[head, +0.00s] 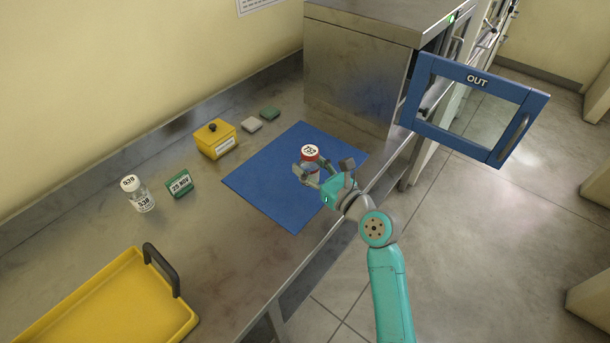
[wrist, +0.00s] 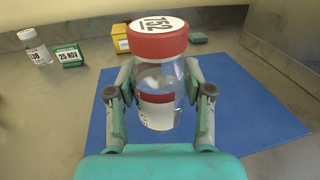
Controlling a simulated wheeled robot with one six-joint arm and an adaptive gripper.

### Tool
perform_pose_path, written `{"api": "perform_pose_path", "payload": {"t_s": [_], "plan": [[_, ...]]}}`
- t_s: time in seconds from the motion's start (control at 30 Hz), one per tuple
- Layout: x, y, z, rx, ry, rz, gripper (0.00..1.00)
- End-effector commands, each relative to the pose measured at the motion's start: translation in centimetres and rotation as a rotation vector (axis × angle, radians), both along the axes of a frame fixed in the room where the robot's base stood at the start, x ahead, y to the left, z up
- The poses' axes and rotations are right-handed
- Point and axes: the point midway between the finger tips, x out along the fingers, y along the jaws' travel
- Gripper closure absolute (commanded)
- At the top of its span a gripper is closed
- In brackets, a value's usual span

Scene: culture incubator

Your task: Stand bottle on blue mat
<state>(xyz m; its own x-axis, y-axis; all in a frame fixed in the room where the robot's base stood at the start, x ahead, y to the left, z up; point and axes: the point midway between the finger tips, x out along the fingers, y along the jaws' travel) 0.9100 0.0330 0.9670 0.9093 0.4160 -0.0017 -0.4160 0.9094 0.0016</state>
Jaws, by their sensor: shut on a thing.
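A clear bottle with a red cap (head: 310,153) marked 752 is upright over the right part of the blue mat (head: 262,185). My gripper (head: 317,176) is shut on the bottle. In the wrist view the bottle (wrist: 157,75) is between both fingers, with its red cap above them and a red and white label low on its side. The mat (wrist: 245,115) lies flat behind and around it. The bottle's base is partly hidden by my gripper, so I cannot tell whether it touches the mat.
A white-capped bottle (head: 138,194) and a green date block (head: 180,184) stand left of the mat. A yellow box (head: 215,139) and small blocks (head: 251,124) are behind. A yellow tray (head: 115,305) is front left. An open blue-framed OUT door (head: 495,155) is at right.

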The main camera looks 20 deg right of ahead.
Motion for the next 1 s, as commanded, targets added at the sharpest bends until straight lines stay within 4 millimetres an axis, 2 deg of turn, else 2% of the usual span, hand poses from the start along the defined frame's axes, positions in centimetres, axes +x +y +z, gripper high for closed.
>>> {"api": "perform_pose_path", "payload": {"t_s": [0.03, 0.23, 0.5, 0.97, 1.0], "plan": [[0.0, 0.0, -0.8, 0.0, 0.002, -0.001, 0.92], [0.0, 0.0, -2.4, 0.0, 0.0, 0.0, 0.92], [0.0, 0.0, -5.5, 0.0, 0.0, 0.0, 0.92], [0.0, 0.0, -6.0, 0.0, -0.001, -0.001, 0.92], [0.0, 0.0, -6.0, 0.0, -0.001, -0.001, 0.39]]}}
